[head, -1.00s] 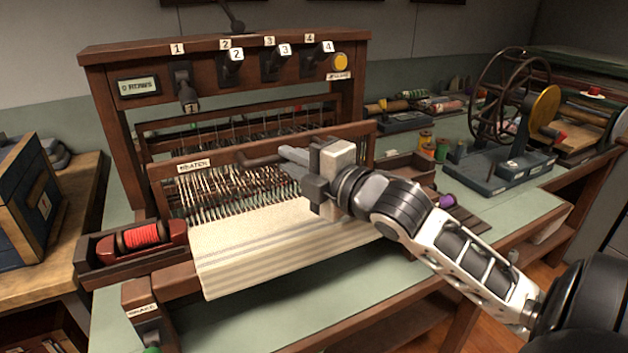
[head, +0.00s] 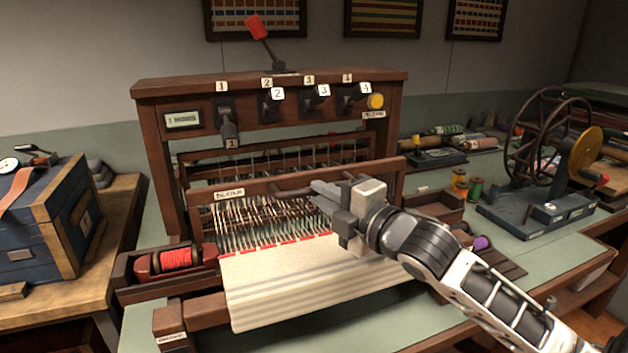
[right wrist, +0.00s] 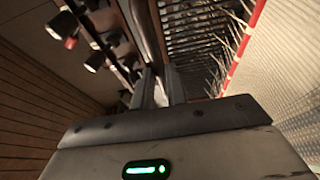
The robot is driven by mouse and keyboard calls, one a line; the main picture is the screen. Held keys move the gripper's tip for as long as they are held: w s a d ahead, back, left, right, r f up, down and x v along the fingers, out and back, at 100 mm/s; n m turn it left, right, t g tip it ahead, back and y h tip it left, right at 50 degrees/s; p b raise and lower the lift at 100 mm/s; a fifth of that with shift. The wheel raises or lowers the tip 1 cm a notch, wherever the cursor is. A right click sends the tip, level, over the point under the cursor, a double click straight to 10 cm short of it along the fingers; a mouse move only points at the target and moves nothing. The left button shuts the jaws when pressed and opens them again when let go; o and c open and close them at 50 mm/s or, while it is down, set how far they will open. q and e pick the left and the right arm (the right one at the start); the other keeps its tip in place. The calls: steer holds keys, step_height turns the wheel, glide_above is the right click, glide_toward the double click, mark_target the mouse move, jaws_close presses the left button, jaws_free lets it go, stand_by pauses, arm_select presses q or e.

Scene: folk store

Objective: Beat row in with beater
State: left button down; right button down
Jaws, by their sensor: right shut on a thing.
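The loom's beater (head: 290,182) is a long dark wooden bar with a label at its left end and a dark handle (head: 290,191) on its front. My right gripper (head: 318,188) is shut on this handle, near its right part. In the right wrist view the fingers (right wrist: 156,88) close together at the bar; the exact grip is partly hidden. Below the beater lies cream cloth (head: 300,285) with grey stripes. A red row (head: 275,247) runs along its upper edge, and also shows in the right wrist view (right wrist: 241,50). My left gripper is not in view.
A shuttle with red thread (head: 176,259) sits in a tray left of the cloth. Numbered levers (head: 271,108) line the loom's top beam, beside a small display (head: 184,119). A winding wheel (head: 545,135) stands at right. A blue chest (head: 40,225) is at left.

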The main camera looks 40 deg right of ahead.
mark_target(312, 180)
steer(key=shift+w+d+f+p, duration=0.1)
steer(key=shift+w+d+p, duration=0.15)
steer(key=shift+w, duration=0.9)
steer(key=shift+w+d+r+p, duration=0.15)
steer(key=shift+w+d, duration=0.15)
steer(key=shift+w, duration=0.9)
steer(key=shift+w+d+f+p, duration=0.15)
steer(key=shift+w+d+p, duration=0.1)
steer(key=shift+w, duration=0.9)
steer(key=c, duration=1)
jaws_free()
steer(key=shift+s, duration=0.1)
steer(key=shift+s+d, duration=0.15)
steer(key=shift+s, duration=1.15)
steer(key=shift+s+d, duration=0.15)
steer(key=shift+s, duration=1.1)
steer(key=s+p, duration=0.1)
steer(key=s, duration=0.1)
steer(key=shift+s+d, duration=0.15)
steer(key=shift+s, duration=0.2)
